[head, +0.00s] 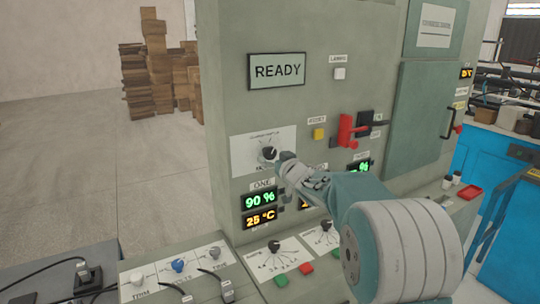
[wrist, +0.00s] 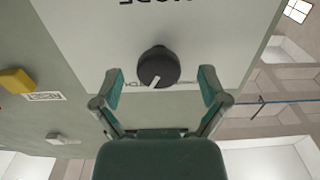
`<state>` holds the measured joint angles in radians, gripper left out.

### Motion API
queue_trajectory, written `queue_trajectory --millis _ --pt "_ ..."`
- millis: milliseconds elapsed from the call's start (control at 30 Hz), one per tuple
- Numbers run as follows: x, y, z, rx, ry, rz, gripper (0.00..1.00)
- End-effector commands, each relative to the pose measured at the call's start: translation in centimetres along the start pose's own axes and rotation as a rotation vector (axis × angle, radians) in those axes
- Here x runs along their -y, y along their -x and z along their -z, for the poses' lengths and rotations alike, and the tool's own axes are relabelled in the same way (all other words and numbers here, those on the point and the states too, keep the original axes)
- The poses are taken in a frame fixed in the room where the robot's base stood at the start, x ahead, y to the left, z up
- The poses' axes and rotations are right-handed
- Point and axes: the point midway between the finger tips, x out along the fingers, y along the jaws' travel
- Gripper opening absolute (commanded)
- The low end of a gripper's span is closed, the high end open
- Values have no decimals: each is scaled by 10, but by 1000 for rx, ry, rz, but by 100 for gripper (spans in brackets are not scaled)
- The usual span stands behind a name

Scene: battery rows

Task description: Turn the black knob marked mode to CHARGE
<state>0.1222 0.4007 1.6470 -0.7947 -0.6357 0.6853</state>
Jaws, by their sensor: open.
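The black mode knob (head: 270,153) sits on a white plate (head: 243,155) on the grey cabinet front in the head view. In the wrist view, the knob (wrist: 158,66) lies between my fingers, with an upside-down MODE label beyond it. Its white pointer mark points down and slightly left in that view, toward small lettering that is partly hidden and unreadable. My gripper (wrist: 160,76) is open, one finger on each side of the knob with gaps showing. In the head view my gripper (head: 287,166) is just right of and below the knob. Whether it touches the plate cannot be told.
A READY display (head: 277,70) is above the plate. A yellow button (head: 319,134) and a red lever (head: 346,131) are to the right. Green and orange readouts (head: 260,208) are below. A sloped console (head: 180,272) with small knobs juts out in front.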

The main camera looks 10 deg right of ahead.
Motion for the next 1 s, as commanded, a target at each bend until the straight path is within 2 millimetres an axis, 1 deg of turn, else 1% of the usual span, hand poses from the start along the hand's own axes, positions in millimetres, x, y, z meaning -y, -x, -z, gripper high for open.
queue_trajectory --millis 33,100,200,467,500,567,600,667,700,1000 --pt "0 -7 0 0 -1 1 93" --pt "-1 -13 0 -1 -2 0 93" --pt "-2 -18 0 0 -2 -1 93" --pt "-3 -19 0 -1 -2 -1 93" --pt "-2 -20 0 -1 -2 -1 84" --pt "-2 -20 0 -1 -1 -1 58" --pt "-2 -20 0 -1 -1 -1 40" --pt "-2 -20 0 0 -2 -2 13" --pt "-2 -20 0 0 -2 -2 11" --pt "-1 -20 0 -1 5 0 11"
